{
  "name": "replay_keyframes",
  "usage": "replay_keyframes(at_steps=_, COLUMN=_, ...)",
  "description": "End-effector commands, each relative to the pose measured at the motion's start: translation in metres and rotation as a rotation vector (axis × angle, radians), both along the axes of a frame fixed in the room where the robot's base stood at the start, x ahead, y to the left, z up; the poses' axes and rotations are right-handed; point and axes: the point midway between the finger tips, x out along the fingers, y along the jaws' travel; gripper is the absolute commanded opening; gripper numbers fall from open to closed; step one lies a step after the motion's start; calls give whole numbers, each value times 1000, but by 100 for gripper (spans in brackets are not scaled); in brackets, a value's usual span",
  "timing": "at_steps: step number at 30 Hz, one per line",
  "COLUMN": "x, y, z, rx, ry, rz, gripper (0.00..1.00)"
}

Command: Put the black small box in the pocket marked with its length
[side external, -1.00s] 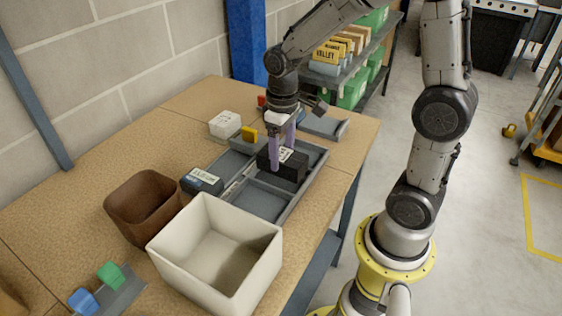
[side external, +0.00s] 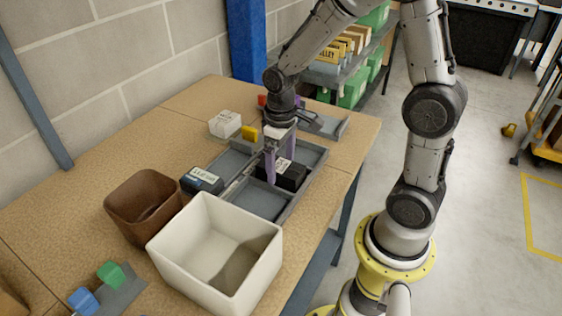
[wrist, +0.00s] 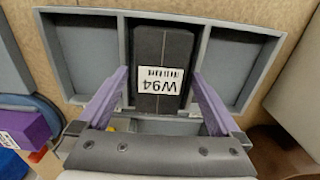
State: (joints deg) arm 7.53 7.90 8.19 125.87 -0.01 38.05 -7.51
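The black small box (side external: 290,176), with a white label on top, sits in the middle pocket of a grey divided tray (side external: 312,187). In the wrist view the box (wrist: 164,45) lies between two pocket walls, its label (wrist: 160,80) printed with large characters and small marks. My gripper (side external: 281,160) is over the box with a purple finger on either side. In the wrist view my gripper (wrist: 160,78) is open, with narrow gaps between fingers and box. Empty pockets lie left (wrist: 85,55) and right (wrist: 240,65). Any pocket marking is unreadable.
Another dark box (side external: 201,180) with a pale label stands left of the tray. A cream bin (side external: 165,250) and a brown bin (side external: 122,212) stand in front. A white box (side external: 225,123) and yellow block (side external: 249,133) are behind. Bare table lies at far left.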

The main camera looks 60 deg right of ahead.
Motion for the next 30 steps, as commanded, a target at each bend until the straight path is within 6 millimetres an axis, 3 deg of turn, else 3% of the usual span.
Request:
replay_keyframes(at_steps=8, x=1, y=0, z=12, rx=0, ry=-4, rz=0, gripper=100)
replay_keyframes(at_steps=21, x=1, y=0, z=96, rx=-1, ry=-6, rz=0, gripper=100)
replay_keyframes(at_steps=30, x=-2, y=1, z=125, rx=-1, ry=-9, rz=0, gripper=100)
